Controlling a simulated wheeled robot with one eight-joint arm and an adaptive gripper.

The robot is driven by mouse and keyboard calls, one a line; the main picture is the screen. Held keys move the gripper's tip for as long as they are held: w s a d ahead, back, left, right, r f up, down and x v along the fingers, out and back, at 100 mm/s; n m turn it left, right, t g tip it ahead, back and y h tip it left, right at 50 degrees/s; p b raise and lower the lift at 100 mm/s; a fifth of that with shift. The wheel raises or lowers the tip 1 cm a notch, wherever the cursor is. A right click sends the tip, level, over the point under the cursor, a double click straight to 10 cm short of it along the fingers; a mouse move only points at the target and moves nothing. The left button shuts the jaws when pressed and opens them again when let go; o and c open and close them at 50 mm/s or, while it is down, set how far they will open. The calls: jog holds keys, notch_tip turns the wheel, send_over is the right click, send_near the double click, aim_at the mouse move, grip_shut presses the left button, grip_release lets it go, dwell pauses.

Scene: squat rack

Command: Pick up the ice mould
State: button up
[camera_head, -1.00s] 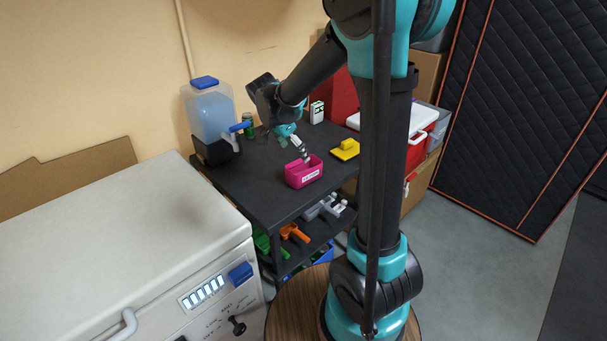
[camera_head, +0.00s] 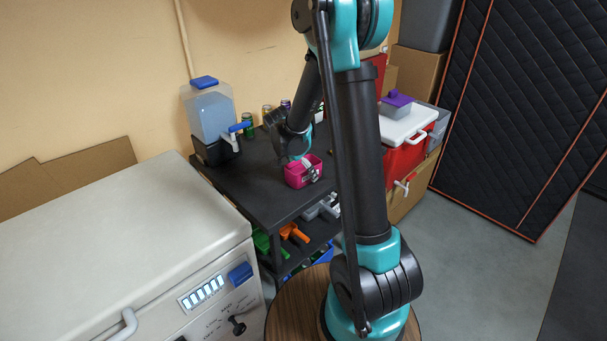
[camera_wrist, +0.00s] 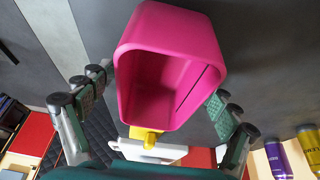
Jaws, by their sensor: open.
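A pink open-topped box (camera_head: 297,178), the likely ice mould, stands on the black cart top, near its front edge. In the wrist view the pink box (camera_wrist: 165,75) fills the centre, and its hollow inside looks empty. My gripper (camera_head: 307,169) is down at the box in the head view and partly covers it. In the wrist view my gripper (camera_wrist: 150,97) is open, with one finger on each side of the box. The left finger looks apart from the wall; I cannot tell whether the right one touches.
A blue-lidded water dispenser (camera_head: 208,112) stands at the cart's back left. Several cans (camera_head: 267,112) stand at the back. A red cooler (camera_head: 405,145) with a purple-lidded container (camera_head: 397,103) on it is at right. A white chest (camera_head: 120,230) is at front left.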

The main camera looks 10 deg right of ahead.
jog(key=shift+f, duration=0.1)
jog(key=c, duration=1.3)
